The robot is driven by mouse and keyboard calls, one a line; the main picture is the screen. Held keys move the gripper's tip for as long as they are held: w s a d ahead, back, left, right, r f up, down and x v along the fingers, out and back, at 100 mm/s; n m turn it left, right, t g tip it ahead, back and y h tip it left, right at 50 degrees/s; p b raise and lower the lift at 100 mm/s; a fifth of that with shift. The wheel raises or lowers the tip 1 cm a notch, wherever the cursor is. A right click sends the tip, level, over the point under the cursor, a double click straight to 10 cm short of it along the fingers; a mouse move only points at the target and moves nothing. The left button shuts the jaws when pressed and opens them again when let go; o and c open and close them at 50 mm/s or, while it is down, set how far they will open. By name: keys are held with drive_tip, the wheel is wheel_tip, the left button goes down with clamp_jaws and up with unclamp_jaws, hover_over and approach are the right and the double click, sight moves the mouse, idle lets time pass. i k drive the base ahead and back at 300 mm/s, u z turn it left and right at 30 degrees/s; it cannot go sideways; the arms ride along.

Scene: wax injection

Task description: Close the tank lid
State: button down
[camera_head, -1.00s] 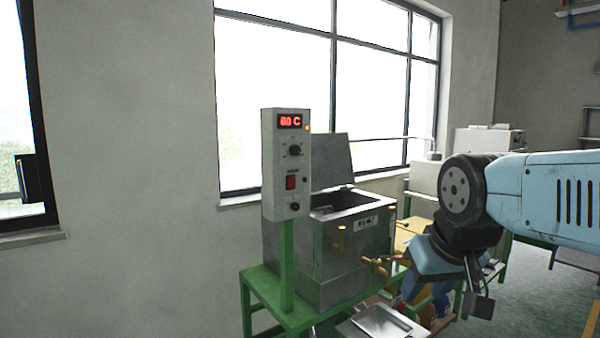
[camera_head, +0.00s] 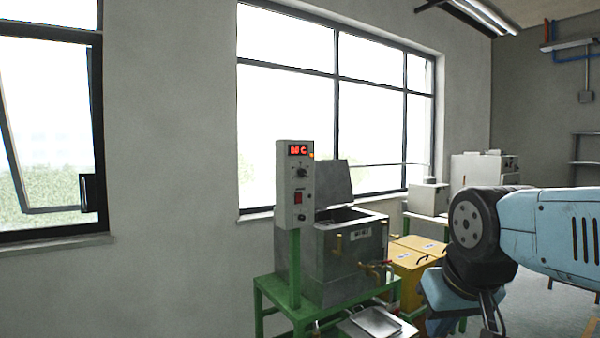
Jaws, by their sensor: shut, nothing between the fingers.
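The metal tank (camera_head: 335,270) stands on a green frame left of my arm. Its flat grey lid (camera_head: 334,181) is open, standing up at the back of the tank and leaning slightly back. The dark tank opening shows below the lid. My gripper (camera_head: 492,315) hangs below my wrist at the bottom right, partly cut off by the frame's lower edge. It is shut and empty, to the right of the tank and apart from the lid.
A control box (camera_head: 295,186) with a red display stands on a green post at the tank's left front. Brass taps stick out of the tank. A metal tray (camera_head: 375,323) lies below it. Yellow boxes (camera_head: 408,268) stand behind on the right. Open floor lies at the far right.

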sight(332, 181)
drive_tip(key=u, duration=0.3)
drive_tip(key=k, duration=0.15)
drive_tip(key=u, duration=1.55)
drive_tip(key=i, duration=2.95)
drive_tip(key=z, duration=2.45)
